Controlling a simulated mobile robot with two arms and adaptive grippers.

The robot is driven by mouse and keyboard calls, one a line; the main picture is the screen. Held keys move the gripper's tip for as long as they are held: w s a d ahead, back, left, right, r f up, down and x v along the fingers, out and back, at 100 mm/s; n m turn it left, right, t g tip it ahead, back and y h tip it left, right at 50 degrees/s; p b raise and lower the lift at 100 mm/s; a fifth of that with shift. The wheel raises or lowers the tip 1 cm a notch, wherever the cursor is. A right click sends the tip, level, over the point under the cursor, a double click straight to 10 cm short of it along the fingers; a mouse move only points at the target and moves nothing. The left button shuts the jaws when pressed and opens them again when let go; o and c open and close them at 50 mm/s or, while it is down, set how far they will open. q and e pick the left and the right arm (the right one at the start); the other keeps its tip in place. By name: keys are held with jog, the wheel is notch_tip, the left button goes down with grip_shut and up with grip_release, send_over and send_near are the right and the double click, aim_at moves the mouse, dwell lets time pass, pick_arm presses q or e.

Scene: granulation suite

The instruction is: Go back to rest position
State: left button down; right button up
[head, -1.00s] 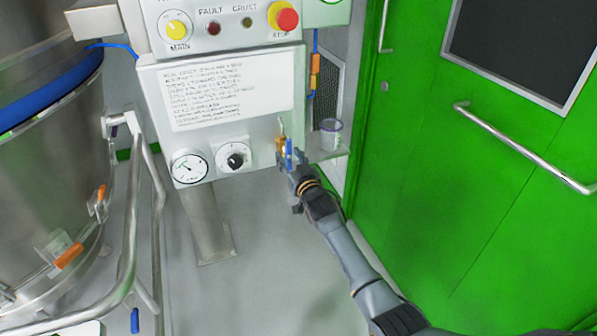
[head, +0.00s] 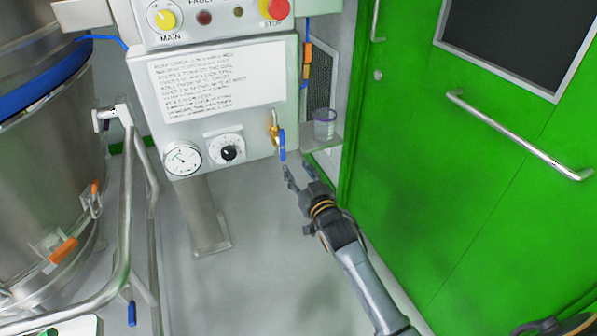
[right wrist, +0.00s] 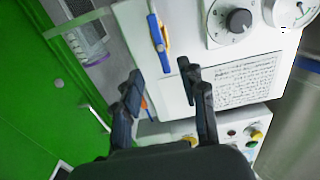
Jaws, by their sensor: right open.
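My right gripper (head: 297,186) is open and empty, just below and apart from the blue-handled brass valve (head: 280,140) on the control panel's lower right corner. In the right wrist view the two dark fingers (right wrist: 163,84) stand apart with nothing between them. The valve's blue lever (right wrist: 156,32) shows ahead of them; in the head view it hangs down. My right arm comes in from the bottom right. My left gripper is not in view.
The control panel (head: 215,85) holds a gauge (head: 182,160), a dial (head: 227,149) and a printed sheet. A clear cup (head: 325,124) stands on a small shelf to the right. A steel vessel (head: 45,180) is at left and a green door (head: 460,200) at right. Grey floor lies open below.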

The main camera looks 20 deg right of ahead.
jog(key=s+a+f+n+g, duration=0.15)
jog(key=s+f+g, duration=1.05)
jog(key=s+f, duration=1.75)
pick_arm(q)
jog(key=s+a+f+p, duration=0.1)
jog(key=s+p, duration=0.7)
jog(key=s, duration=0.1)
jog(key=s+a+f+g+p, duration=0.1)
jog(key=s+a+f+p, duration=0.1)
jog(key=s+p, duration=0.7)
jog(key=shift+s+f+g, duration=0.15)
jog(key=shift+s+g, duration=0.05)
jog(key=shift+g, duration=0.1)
pick_arm(e)
jog(key=s+d+f+g, duration=0.1)
jog(key=s+f, duration=0.3)
jog(key=s, duration=1)
jog(key=s+d+f+g, duration=0.1)
jog(key=s+f+g, duration=0.3)
jog(key=s, duration=0.9)
jog(key=shift+s+f+h, duration=0.3)
jog(key=shift+s+f, duration=0.05)
jog(key=shift+s, duration=0.05)
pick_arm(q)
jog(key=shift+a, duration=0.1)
